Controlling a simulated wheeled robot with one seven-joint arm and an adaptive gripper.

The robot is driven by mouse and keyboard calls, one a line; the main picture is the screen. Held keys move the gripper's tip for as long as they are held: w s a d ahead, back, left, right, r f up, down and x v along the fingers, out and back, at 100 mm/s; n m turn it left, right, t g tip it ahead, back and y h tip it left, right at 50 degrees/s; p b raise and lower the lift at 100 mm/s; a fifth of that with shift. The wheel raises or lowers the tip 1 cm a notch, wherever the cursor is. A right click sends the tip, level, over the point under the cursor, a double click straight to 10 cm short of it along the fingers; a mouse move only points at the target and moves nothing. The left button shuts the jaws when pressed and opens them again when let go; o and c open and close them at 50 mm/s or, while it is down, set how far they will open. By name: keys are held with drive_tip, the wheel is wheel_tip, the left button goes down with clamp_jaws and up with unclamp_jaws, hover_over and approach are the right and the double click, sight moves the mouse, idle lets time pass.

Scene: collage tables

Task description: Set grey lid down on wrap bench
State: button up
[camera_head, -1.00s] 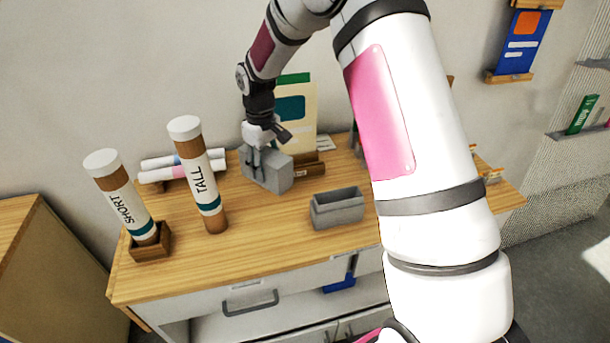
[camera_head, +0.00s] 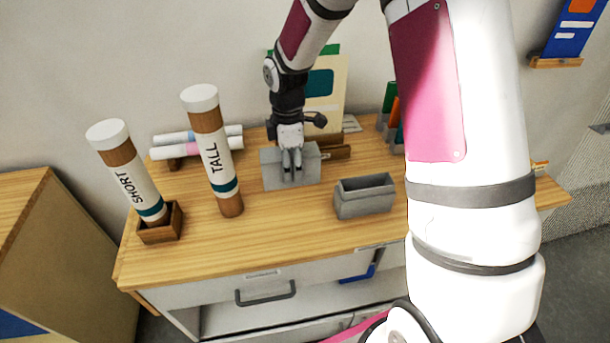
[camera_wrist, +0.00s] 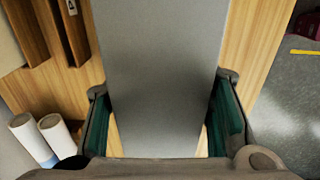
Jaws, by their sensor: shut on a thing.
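The grey lid (camera_head: 270,172) is a blocky grey piece at the back middle of the wooden wrap bench (camera_head: 260,235). My gripper (camera_head: 291,162) is shut on it from above, its fingers over the face turned to the head camera. The lid is close to the bench top; I cannot tell whether it touches. In the wrist view the lid (camera_wrist: 160,60) is a wide grey panel between the dark green finger pads of my gripper (camera_wrist: 163,115). A grey open box (camera_head: 364,200) stands on the bench to the lid's right, apart from it.
The TALL tube (camera_head: 213,155) stands left of the lid, and the SHORT tube (camera_head: 130,175) leans in a wooden holder (camera_head: 160,232). Rolls (camera_head: 190,150) lie behind them. A cream panel (camera_head: 328,100) stands behind my gripper. The bench front before the lid is clear.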

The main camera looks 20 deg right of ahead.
drive_tip(key=shift+f, duration=2.8)
drive_tip(key=o, duration=1.2)
drive_tip(key=shift+f, duration=0.15)
drive_tip(key=shift+c, duration=0.2)
